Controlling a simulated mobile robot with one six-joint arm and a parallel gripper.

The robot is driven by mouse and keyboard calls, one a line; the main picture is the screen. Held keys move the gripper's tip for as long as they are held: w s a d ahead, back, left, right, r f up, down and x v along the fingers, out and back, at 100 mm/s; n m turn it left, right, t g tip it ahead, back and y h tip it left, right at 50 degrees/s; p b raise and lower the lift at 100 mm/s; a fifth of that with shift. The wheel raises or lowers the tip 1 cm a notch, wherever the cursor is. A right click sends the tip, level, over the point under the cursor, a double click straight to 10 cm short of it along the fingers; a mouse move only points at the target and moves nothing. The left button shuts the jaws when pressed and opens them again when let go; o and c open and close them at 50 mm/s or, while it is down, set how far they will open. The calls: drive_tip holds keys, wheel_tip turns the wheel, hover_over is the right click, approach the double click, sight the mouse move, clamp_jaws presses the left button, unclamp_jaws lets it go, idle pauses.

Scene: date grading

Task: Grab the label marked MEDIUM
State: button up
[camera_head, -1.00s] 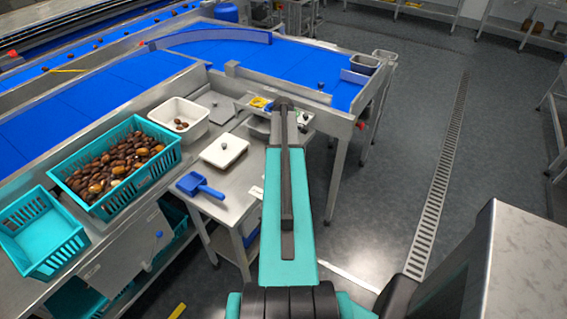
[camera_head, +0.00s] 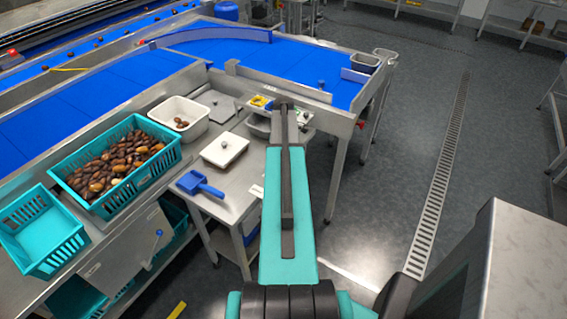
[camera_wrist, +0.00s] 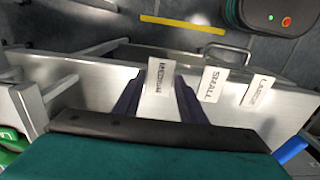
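The label marked MEDIUM (camera_wrist: 158,78) is a white card with dark print, seen in the wrist view near the edge of a steel surface. My gripper (camera_wrist: 158,96) has its two dark fingers spread, one on each side of this card. I cannot tell whether either finger touches it. The SMALL label (camera_wrist: 212,85) and the LARGE label (camera_wrist: 258,92) stand in a row to its right, apart from the fingers. In the head view my own arm hides the gripper.
A teal crate of dates (camera_head: 172,158), an empty teal crate (camera_head: 62,212) and a white tub (camera_head: 203,124) stand to the left. A steel handle (camera_wrist: 228,50) lies beyond the labels.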

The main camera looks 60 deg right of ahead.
drive_tip(key=c, duration=0.6)
drive_tip(key=shift+o, duration=0.2)
drive_tip(key=shift+r, duration=0.15)
drive_tip(key=shift+r+b, duration=0.65)
drive_tip(key=shift+r, duration=0.45)
drive_tip(key=s+a+r+b, duration=0.2)
drive_tip(key=s+a+b, duration=0.2)
drive_tip(key=s+a, duration=0.6)
drive_tip(key=shift+s+a+r, duration=0.2)
drive_tip(key=shift+s+r, duration=0.1)
drive_tip(key=shift+s, duration=0.8)
